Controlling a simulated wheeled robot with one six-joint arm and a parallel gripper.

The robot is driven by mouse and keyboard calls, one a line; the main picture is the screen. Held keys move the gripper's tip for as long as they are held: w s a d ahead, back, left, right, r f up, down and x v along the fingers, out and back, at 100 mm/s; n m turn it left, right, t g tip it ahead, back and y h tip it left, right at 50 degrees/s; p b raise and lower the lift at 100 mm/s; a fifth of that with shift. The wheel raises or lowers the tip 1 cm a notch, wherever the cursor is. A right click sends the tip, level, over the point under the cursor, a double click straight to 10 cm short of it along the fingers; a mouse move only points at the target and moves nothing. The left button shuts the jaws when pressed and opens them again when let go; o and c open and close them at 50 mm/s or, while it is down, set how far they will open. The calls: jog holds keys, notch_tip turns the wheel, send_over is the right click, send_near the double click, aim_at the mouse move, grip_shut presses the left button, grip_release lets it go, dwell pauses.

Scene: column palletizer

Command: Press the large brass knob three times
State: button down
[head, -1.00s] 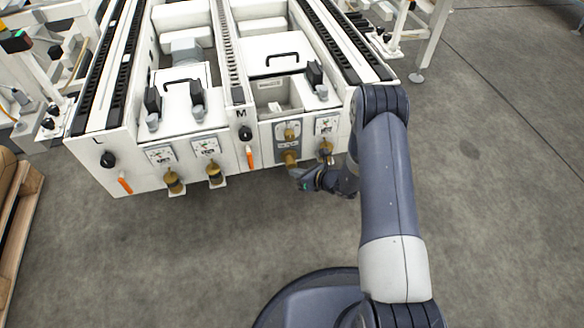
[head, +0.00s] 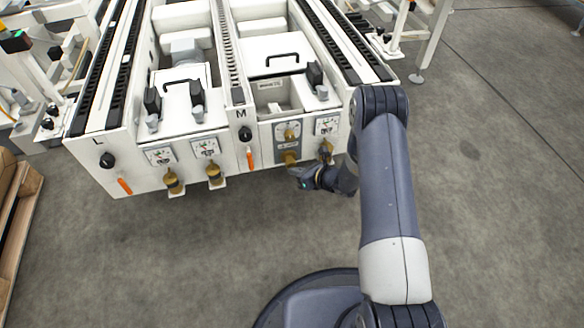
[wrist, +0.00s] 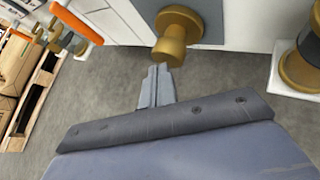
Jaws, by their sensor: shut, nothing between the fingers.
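The large brass knob (head: 289,158) sits low on the grey plate of the white machine's front panel, under the M section. The gripper partly hides the knob's lower side in the head view.
Another brass fitting (head: 326,147) is close to the right of the knob, near my wrist. An orange handle (head: 249,158) hangs to the left, and two brass fittings (head: 174,181) stand farther left. A wooden pallet (head: 22,205) lies at the left edge. The concrete floor in front is clear.

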jog(key=shift+w+a+b, duration=0.25)
jog(key=shift+w+b, duration=0.05)
jog(key=shift+w, duration=0.4)
dwell(0.4)
jog(key=shift+r, duration=0.1)
jog(key=shift+s+d, duration=0.25)
jog(key=shift+s, duration=0.5)
jog(key=shift+s+d, duration=0.2)
jog(key=shift+s, duration=0.55)
jog(key=shift+s, duration=0.1)
jog(key=s, duration=0.2)
jog(key=s+d, duration=0.1)
jog(key=s, duration=0.1)
jog(key=shift+s+d, duration=0.2)
jog(key=shift+s, duration=0.1)
dwell(3.9)
jog(key=s+n+h+b, duration=0.2)
jog(key=h+b, duration=0.1)
jog(key=s+h+b, duration=0.1)
jog(key=s, duration=0.1)
jog(key=shift+d+n+t+h, duration=0.25)
jog(key=shift+n+t+h, duration=0.05)
jog(key=shift+n, duration=0.1)
